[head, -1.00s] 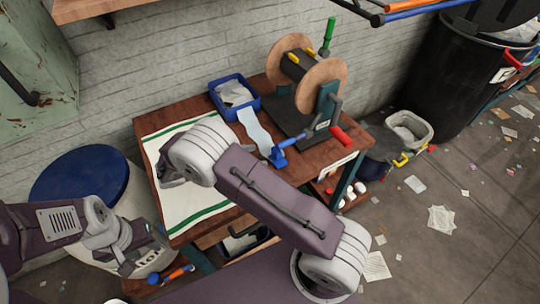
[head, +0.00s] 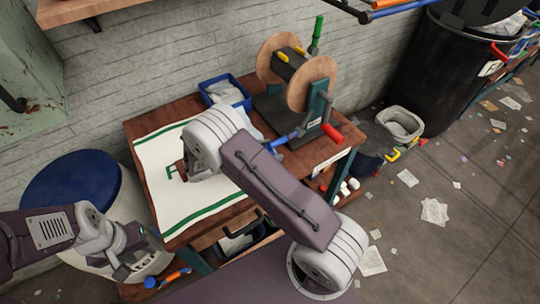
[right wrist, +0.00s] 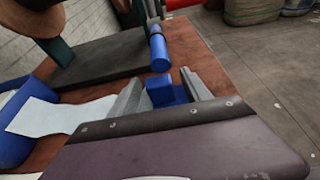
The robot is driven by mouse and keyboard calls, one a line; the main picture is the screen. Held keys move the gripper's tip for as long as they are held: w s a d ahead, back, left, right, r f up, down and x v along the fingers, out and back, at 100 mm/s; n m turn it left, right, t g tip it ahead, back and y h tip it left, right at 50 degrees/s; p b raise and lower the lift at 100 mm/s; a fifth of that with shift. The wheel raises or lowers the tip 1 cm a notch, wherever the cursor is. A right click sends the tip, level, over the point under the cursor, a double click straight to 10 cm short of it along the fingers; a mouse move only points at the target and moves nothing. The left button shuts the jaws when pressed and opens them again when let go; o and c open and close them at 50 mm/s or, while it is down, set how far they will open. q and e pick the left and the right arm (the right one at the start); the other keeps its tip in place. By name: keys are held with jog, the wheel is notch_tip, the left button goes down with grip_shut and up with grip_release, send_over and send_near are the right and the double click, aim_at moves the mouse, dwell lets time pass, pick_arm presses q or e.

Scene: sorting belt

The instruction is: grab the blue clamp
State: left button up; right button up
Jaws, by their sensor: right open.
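The blue clamp (head: 283,139) is at the front of the winder's dark base plate on the table. My right arm hides part of it in the head view. In the right wrist view the clamp's blue block (right wrist: 166,94) shows between the open fingers of my right gripper (right wrist: 162,73), with its blue bar beyond. I cannot tell whether the fingers touch it. In the head view my right gripper's fingers are mostly hidden behind its wrist. My left gripper (head: 124,262) is low at the left, away from the clamp; its finger opening is unclear.
A white green-striped towel (head: 165,205) covers the table's left. A blue-lidded drum (head: 70,185) stands left.

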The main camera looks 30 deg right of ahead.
jog(key=shift+a, duration=0.1)
grip_shut()
jog(key=shift+r, duration=0.1)
jog(key=s+d, duration=0.1)
jog(key=s, duration=1.7)
jog(key=shift+d+b, duration=0.25)
jog(key=shift+b, duration=0.05)
